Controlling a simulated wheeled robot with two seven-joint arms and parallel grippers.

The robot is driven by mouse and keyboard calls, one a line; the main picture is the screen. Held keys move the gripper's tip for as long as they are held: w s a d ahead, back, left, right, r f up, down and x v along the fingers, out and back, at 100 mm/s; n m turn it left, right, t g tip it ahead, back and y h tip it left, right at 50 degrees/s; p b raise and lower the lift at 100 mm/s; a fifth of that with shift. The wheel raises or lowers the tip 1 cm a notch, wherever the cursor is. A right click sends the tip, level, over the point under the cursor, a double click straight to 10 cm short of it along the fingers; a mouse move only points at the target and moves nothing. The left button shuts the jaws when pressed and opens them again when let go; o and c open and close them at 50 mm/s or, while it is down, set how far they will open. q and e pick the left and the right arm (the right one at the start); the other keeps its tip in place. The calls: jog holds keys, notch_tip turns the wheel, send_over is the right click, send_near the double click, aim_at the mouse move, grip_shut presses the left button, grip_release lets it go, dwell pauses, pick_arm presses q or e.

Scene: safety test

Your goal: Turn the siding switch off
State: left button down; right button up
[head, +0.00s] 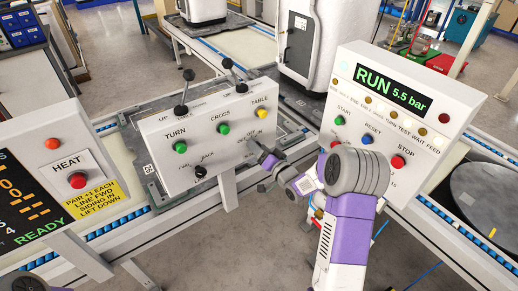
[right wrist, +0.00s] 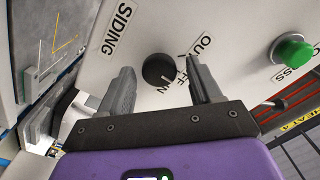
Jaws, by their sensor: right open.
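The siding switch is a round black knob (right wrist: 158,70) on a white panel, seen in the right wrist view. The word SIDING is printed to its left, and OUT, OFF and IN are printed close to its right. Its pointer position cannot be told. My right gripper (right wrist: 160,78) is open, with one finger on each side of the knob in the picture. Contact cannot be told. In the head view my right gripper (head: 265,160) is at the lower right of the control box (head: 205,140) and hides most of the switch there. My left gripper does not show.
A HEAT panel (head: 72,165) stands left. A RUN panel (head: 400,95) with several buttons stands close right of my forearm.

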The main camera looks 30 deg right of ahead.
jog(key=s+p, duration=0.1)
jog(key=s, duration=0.6)
jog(key=shift+s+d, duration=0.2)
jog(key=shift+d, duration=0.1)
jog(key=s+a+f+n+g+p, duration=0.1)
jog(key=s+a+f+g+p, duration=0.25)
jog(key=a+f+g, duration=0.8)
jog(key=s+a+f+n+g+y+p, duration=0.1)
jog(key=s+a+f+n+g, duration=0.1)
jog(key=s+a+f, duration=0.4)
jog(key=s+a+f+n+g+y, duration=0.1)
jog(key=s+a+f+g, duration=0.3)
jog(key=s, duration=0.9)
jog(key=a+f+n, duration=0.1)
jog(key=a+f, duration=0.2)
jog(key=a, duration=0.1)
jog(key=shift+s+a+f+y+p, duration=0.15)
jog(key=shift+s+a+y+p, duration=0.05)
jog(key=shift+y+p, duration=0.15)
jog(key=shift+c, duration=0.5)
